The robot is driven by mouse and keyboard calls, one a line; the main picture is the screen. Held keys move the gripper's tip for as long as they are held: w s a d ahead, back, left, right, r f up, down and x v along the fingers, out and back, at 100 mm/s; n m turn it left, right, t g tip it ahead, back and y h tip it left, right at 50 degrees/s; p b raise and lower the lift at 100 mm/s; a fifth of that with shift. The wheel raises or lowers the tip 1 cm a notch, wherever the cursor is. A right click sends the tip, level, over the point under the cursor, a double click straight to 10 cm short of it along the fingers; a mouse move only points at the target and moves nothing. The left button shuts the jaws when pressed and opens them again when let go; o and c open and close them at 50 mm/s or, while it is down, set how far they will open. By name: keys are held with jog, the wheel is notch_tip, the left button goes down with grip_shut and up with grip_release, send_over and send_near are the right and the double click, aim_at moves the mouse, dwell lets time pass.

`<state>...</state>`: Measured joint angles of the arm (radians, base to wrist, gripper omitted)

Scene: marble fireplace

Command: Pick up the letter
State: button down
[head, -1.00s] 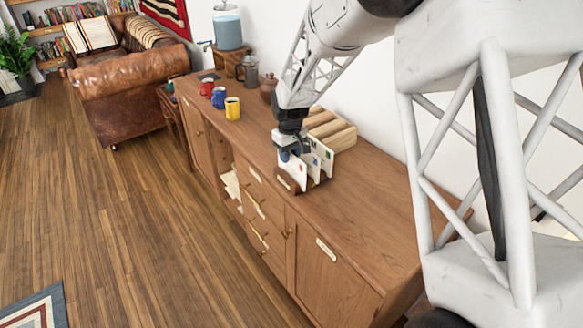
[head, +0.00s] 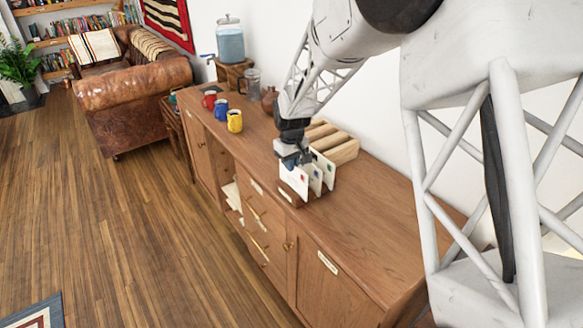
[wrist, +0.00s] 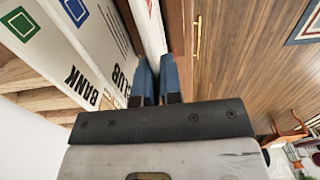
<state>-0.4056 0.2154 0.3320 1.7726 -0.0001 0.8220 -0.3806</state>
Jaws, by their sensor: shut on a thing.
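Several white letters stand upright in a wooden letter holder (head: 318,195) on the sideboard. My gripper (head: 292,158) is over the front letter (head: 294,180), at the holder's near-left end. In the wrist view, my two blue fingers (wrist: 158,80) are shut on this letter (wrist: 149,28), which shows edge-on between them. Two other letters stand beside it: a middle one (head: 313,180) and a back one (head: 327,168). In the wrist view they show printed "BANK" and "CLUB". The gripped letter's lower edge is hard to make out, so I cannot tell whether it is clear of the holder.
A slatted wooden rack (head: 335,145) stands close behind the letters, near the wall. Yellow (head: 235,121), blue (head: 221,108) and red (head: 209,100) mugs stand farther left. The sideboard top (head: 365,225) is clear to the right.

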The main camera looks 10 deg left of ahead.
jog(key=r, duration=0.2)
jog(key=shift+s+d+r, duration=0.15)
jog(key=shift+s+r, duration=0.15)
jog(key=s+d, duration=0.3)
jog(key=s, duration=0.4)
jog(key=s+d+r, duration=0.1)
jog(key=s+d, duration=0.2)
jog(key=s, duration=0.4)
jog(key=shift+r, duration=0.15)
jog(key=shift+s, duration=0.1)
jog(key=shift+a, duration=0.1)
